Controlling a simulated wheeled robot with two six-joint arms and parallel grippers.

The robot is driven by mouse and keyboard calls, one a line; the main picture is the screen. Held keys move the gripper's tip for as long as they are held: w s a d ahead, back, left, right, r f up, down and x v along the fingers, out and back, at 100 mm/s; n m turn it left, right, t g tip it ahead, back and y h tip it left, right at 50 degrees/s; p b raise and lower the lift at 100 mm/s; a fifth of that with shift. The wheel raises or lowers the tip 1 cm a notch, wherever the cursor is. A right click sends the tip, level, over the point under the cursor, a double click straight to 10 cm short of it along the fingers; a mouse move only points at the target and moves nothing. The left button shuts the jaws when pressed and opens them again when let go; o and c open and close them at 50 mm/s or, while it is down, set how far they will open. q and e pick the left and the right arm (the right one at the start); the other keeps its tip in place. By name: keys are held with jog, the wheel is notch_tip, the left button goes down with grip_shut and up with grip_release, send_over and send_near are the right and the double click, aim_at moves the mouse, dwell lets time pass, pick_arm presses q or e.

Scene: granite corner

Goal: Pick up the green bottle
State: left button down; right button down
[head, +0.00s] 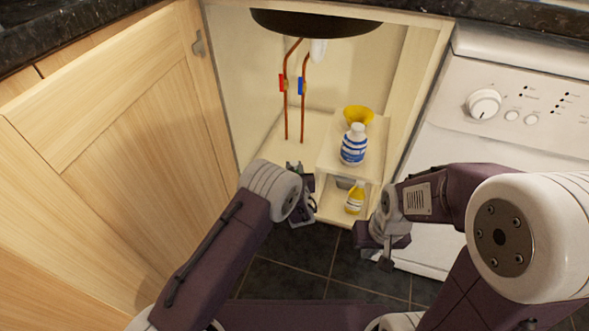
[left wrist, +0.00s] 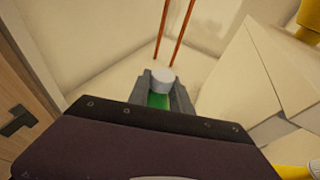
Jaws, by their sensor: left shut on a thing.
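The green bottle (left wrist: 158,101) shows in the left wrist view as a green body under a white cap (left wrist: 162,78). It is between the two grey fingers of my left gripper (left wrist: 160,92), which are shut on it. In the head view my left gripper (head: 294,167) is inside the open cabinet, left of the small shelf, and my arm hides most or all of the bottle there. Whether the bottle touches the cabinet floor I cannot tell. My right gripper (head: 377,260) is low in front of the white appliance, away from the bottle; its jaw opening is unclear.
A small shelf (head: 327,157) holds a blue-and-white bottle (head: 353,150) and a yellow item (head: 357,115). A yellow bottle (head: 355,200) stands below. Copper pipes (head: 303,100) rise behind my left gripper. The cabinet door (head: 140,150) is open at left; the appliance (head: 520,125) is at right.

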aim_at(294, 164)
pick_arm(q)
notch_tip(294, 164, up, 4)
jog(key=p, duration=0.2)
jog(key=shift+s+p, duration=0.15)
jog(key=shift+p, duration=0.2)
jog(key=shift+r+p, duration=1.2)
jog(key=shift+r, duration=0.45)
jog(key=s+a+p, duration=0.3)
jog(key=s+p, duration=0.1)
jog(key=s, duration=0.5)
jog(key=s+a+p, duration=0.3)
jog(key=s, duration=0.6)
jog(key=shift+s+f+p, duration=0.15)
jog(key=shift+p, duration=0.25)
